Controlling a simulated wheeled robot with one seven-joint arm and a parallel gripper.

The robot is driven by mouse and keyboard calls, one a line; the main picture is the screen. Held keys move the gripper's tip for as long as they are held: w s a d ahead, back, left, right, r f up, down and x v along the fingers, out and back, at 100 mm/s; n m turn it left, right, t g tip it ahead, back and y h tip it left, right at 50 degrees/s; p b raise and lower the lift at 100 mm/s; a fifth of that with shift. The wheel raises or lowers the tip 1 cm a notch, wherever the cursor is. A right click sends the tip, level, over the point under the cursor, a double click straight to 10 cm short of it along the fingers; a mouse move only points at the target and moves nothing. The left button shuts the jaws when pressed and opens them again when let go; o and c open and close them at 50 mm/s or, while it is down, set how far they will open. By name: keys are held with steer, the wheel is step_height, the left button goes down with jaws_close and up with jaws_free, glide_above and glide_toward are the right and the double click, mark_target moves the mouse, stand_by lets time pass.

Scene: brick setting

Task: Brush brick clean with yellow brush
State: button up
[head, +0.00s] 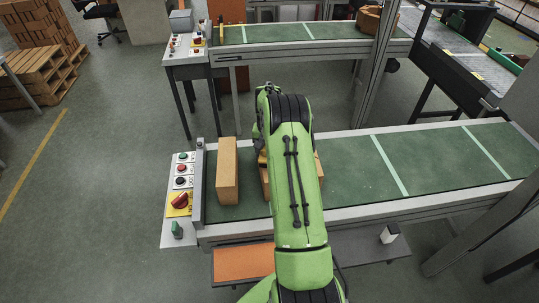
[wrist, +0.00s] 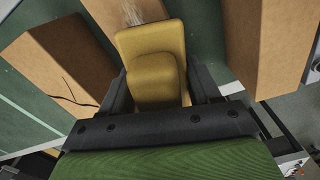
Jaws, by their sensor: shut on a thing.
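My gripper (wrist: 155,95) is shut on the yellow brush (wrist: 152,45), whose blocky body shows between the fingers in the wrist view. In the head view my arm hides the gripper and most of the brush. A tan brick (wrist: 105,14) lies just beyond the brush head, with pale streaks at the brush's far edge; I cannot tell whether they are bristles or dust, or whether they touch. A second brick (wrist: 60,55) with a dark crack-like line is at left. A third brick (wrist: 268,40) is at right, and appears to be the left one (head: 227,170) in the head view.
The bricks are on a green conveyor belt (head: 350,165) with pale cross-lines; its right part is clear. A control panel (head: 181,185) with buttons stands at its left end. A steel post (head: 375,75) and another conveyor (head: 280,33) are behind. An orange board (head: 240,264) is below the front edge.

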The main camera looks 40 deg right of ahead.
steer(key=shift+w+d+p, duration=0.2)
steer(key=shift+w+d, duration=0.2)
steer(key=shift+w, duration=0.25)
steer(key=shift+w+d+p, duration=0.15)
steer(key=shift+w+d, duration=0.2)
steer(key=shift+w, duration=0.3)
steer(key=shift+w+d+p, duration=0.2)
steer(key=shift+w+d, duration=0.2)
steer(key=shift+w, duration=0.25)
steer(key=shift+s+a+f+b, duration=0.1)
steer(key=shift+s+a+b, duration=1)
steer(key=shift+s, duration=0.65)
steer(key=shift+s+a+r+b, duration=0.1)
steer(key=shift+s+a+b, duration=1)
steer(key=shift+s, duration=0.6)
steer(key=shift+s+a+f+b, duration=0.1)
steer(key=shift+s+a+b, duration=1)
steer(key=shift+s, duration=0.65)
step_height(320, 180, up, 6)
steer(key=p, duration=0.4)
steer(key=shift+d+p, duration=0.1)
steer(key=shift+p, duration=0.2)
step_height(320, 180, up, 3)
steer(key=shift+r+p, duration=0.1)
steer(key=shift+p, duration=1)
